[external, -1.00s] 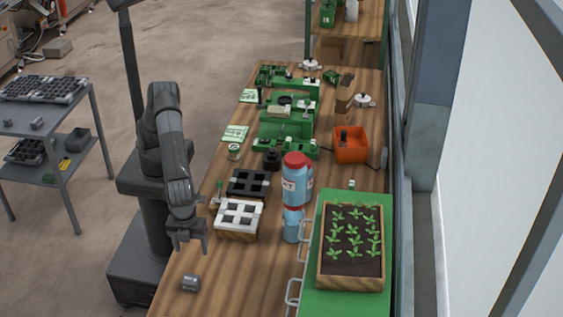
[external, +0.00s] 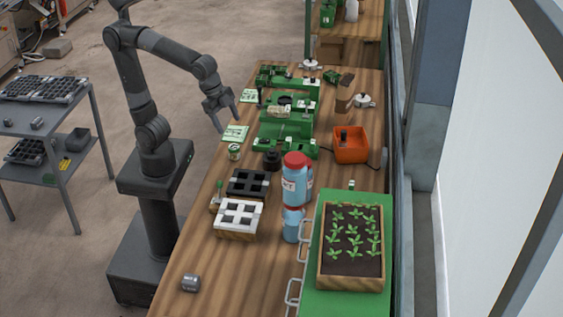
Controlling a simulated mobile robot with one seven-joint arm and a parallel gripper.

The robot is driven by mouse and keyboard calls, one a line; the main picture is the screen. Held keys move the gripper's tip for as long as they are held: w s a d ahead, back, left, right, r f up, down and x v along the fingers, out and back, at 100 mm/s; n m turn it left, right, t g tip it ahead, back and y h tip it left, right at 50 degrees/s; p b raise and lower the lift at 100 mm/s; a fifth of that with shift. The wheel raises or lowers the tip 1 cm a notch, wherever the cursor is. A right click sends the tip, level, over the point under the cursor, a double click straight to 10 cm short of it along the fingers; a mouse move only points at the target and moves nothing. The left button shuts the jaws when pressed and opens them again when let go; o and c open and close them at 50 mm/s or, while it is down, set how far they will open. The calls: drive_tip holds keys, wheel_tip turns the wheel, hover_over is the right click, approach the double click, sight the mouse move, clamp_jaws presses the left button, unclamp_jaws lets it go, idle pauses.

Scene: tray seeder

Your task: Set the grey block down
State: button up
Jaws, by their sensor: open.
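A small grey block (external: 190,283) lies on the wooden bench (external: 215,270) near its front left, with clear wood around it. Nothing holds it. My gripper (external: 228,127) is open, with nothing seen between its fingers. It hangs near the bench's left edge, close to the green and white packets, far up the bench from the grey block. Another small grey piece (external: 37,123) lies on the grey cart at the left.
A white tray (external: 238,218) and a black tray (external: 249,182) stand mid-bench beside blue bottles with red caps (external: 296,185). Green machines (external: 287,130) and an orange bin (external: 351,146) stand farther back. A planter (external: 352,284) is at right. The front of the bench is mostly clear.

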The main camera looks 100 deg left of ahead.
drive_tip(key=s+a+f+n, duration=0.2)
drive_tip(key=s+a+n, duration=0.1)
drive_tip(key=s+a, duration=0.2)
drive_tip(key=s+a+f+n+t, duration=0.1)
drive_tip(key=s+a+f+n, duration=0.1)
drive_tip(key=s+a, duration=0.4)
drive_tip(key=shift+s+a+f+n+t, duration=0.2)
drive_tip(key=shift+a+f+n+t, duration=0.15)
drive_tip(key=shift+a+f, duration=0.3)
drive_tip(key=shift+r, duration=0.1)
